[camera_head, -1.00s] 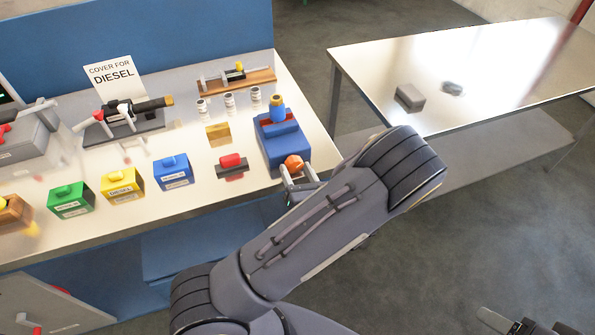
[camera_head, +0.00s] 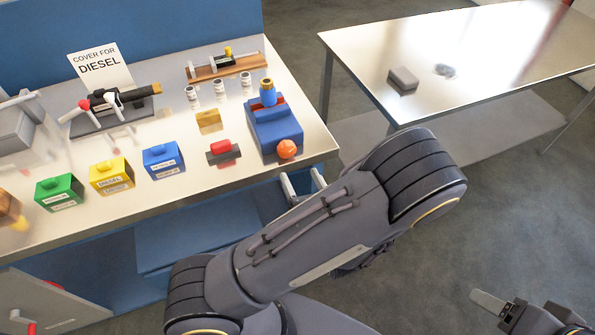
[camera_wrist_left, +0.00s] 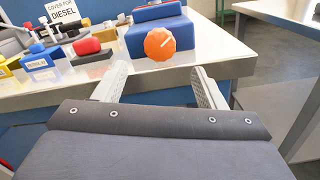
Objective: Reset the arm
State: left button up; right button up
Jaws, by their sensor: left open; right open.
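My left arm reaches up through the middle of the head view. Its gripper (camera_head: 303,185) is at the table's front edge, just in front of the blue device (camera_head: 272,128) with the orange knob (camera_head: 287,149). In the left wrist view the gripper (camera_wrist_left: 155,82) has its two fingers wide apart with nothing between them. The orange knob (camera_wrist_left: 159,44) is beyond the fingertips, apart from them. My right gripper (camera_head: 503,312) shows at the lower right over the floor, open and empty, partly cut off by the frame.
The workbench (camera_head: 110,215) holds green (camera_head: 60,192), yellow (camera_head: 111,177) and blue (camera_head: 163,161) boxes, a red-and-black part (camera_head: 222,152) and a "COVER FOR DIESEL" sign (camera_head: 100,68). A second table (camera_head: 470,75) with a grey box (camera_head: 402,80) stands at right. Floor between is clear.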

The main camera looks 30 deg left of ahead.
dwell(0.5)
pick_arm(q)
jog(key=s+a+r+n+g+h, duration=0.1)
jog(key=s+a+n+g+h, duration=0.2)
jog(key=s+n+g, duration=0.5)
jog(key=s+a+r+n+g+h, duration=0.1)
jog(key=s+a+n+g+h, duration=0.4)
jog(key=n, duration=0.5)
jog(key=s+d+r+n+t+h, duration=0.3)
jog(key=d+r+n+t+h, duration=0.4)
jog(key=n, duration=0.5)
notch_tip(320, 180, up, 4)
jog(key=d+h, duration=0.1)
jog(key=h, duration=0.1)
jog(key=shift+n+h, duration=0.3)
jog(key=shift+n, duration=0.1)
jog(key=shift+f, duration=0.1)
